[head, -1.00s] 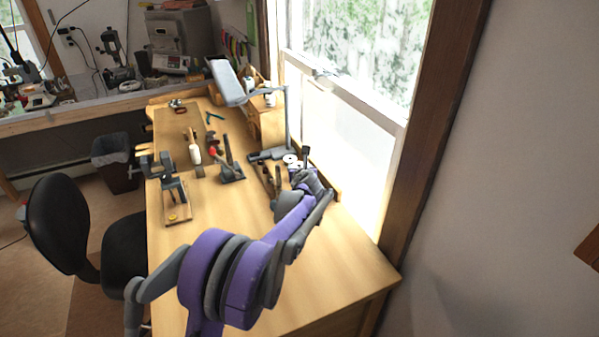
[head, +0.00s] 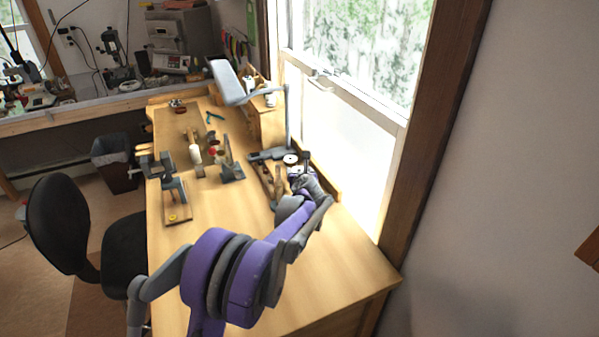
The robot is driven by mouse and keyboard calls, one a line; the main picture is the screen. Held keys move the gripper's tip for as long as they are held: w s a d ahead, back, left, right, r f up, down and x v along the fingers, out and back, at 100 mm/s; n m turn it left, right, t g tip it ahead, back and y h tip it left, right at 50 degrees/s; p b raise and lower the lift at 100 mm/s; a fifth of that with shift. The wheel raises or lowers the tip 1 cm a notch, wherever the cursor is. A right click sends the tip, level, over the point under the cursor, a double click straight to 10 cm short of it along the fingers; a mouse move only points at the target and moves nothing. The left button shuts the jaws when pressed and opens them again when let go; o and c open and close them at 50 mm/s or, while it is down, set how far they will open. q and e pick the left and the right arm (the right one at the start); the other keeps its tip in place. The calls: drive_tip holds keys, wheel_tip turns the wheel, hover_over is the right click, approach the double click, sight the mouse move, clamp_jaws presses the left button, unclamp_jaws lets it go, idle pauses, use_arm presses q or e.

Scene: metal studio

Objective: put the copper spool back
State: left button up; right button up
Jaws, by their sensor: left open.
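My left arm reaches in from the lower left across the wooden workbench (head: 340,247). My left gripper (head: 300,169) is small and partly hidden by its own wrist, and is open at the bench's right side, by the window. A small white-faced disc with a dark centre (head: 290,159), perhaps a spool end, lies just beyond it, to the left of the fingertips. I cannot make out a copper-coloured spool; the area right at the fingers is too small and covered to tell. My right gripper is not in view.
A grey-armed stand (head: 231,84) rises behind the gripper. A wooden board with a clamp (head: 176,205), a dark tool block (head: 231,171) and a white cylinder (head: 195,154) stand to the left. The front of the bench is clear. The window wall limits the right.

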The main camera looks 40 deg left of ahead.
use_arm(q)
drive_tip(key=v, duration=1.1)
drive_tip(key=shift+s+d+r, duration=0.15)
drive_tip(key=shift+s+d, duration=0.05)
drive_tip(key=shift+s, duration=0.05)
